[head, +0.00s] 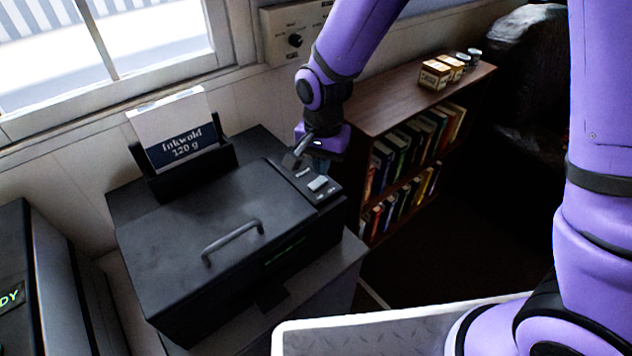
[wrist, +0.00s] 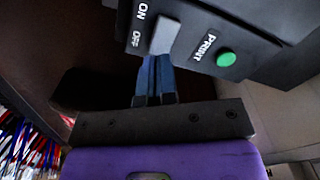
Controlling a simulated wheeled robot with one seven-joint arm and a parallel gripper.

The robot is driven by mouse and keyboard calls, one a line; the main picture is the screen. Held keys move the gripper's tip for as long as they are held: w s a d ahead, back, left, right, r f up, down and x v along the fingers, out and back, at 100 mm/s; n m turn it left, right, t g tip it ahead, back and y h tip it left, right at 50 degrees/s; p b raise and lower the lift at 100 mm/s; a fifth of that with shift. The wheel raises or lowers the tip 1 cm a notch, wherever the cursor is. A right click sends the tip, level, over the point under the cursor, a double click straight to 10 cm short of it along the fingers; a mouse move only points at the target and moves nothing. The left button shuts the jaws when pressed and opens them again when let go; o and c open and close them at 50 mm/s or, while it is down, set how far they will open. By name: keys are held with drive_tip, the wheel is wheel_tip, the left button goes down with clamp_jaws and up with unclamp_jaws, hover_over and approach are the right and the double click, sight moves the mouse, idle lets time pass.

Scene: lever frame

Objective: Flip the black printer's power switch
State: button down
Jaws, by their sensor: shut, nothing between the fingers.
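The black printer (head: 190,240) stands under the window, with a handle on its lid and a paper stack labelled "Inkwold 120 g" at its back. Its grey power switch (head: 318,184) is on the raised panel at the right. In the wrist view, the switch (wrist: 165,37) lies beside the ON and OFF labels, with a green PRINT button (wrist: 226,59) to its right. My gripper (head: 321,168) is shut and empty, pointing down just behind the switch. In the wrist view, its blue fingertips (wrist: 160,60) are at the OFF end of the switch; I cannot tell whether they touch.
A low bookcase (head: 370,125) with books and small boxes (head: 435,75) stands right of the printer. A wall panel with a knob (head: 295,40) is above. Another dark machine (head: 50,290) with a green display is at the left edge. Dark floor lies below the bookcase.

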drive_tip(key=shift+f, duration=1.2)
idle(0.6)
drive_tip(key=shift+r, duration=3.55)
